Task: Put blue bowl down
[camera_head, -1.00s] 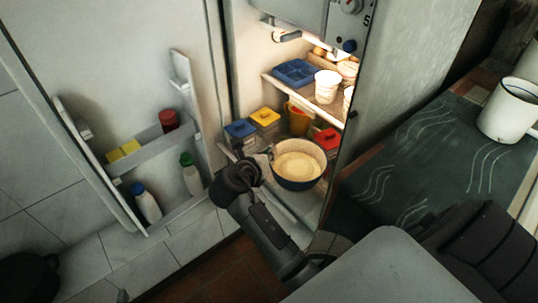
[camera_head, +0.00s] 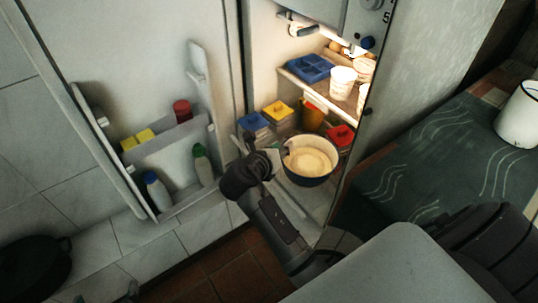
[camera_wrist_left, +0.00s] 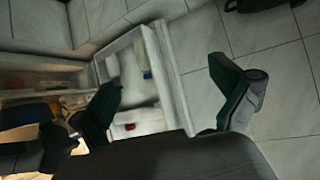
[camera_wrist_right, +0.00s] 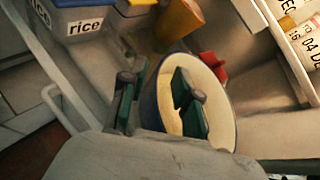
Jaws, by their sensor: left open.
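The blue bowl (camera_head: 309,180), dark blue outside and cream inside, is upright at the lower level of the open fridge. Whether its base touches the shelf is hidden. My right gripper (camera_head: 272,155) is at its left rim. In the right wrist view, the bowl (camera_wrist_right: 222,115) has its rim between the two fingers, one inside and one outside. The right gripper (camera_wrist_right: 160,85) looks partly open, with a gap beside the rim.
Blue (camera_head: 252,122), yellow (camera_head: 277,108) and red-lidded (camera_head: 341,136) containers and an orange cup (camera_head: 312,117) stand around the bowl. A shelf (camera_head: 322,95) is above. The door rack (camera_head: 175,145) holds bottles. A white mug (camera_head: 518,115) stands on the right counter.

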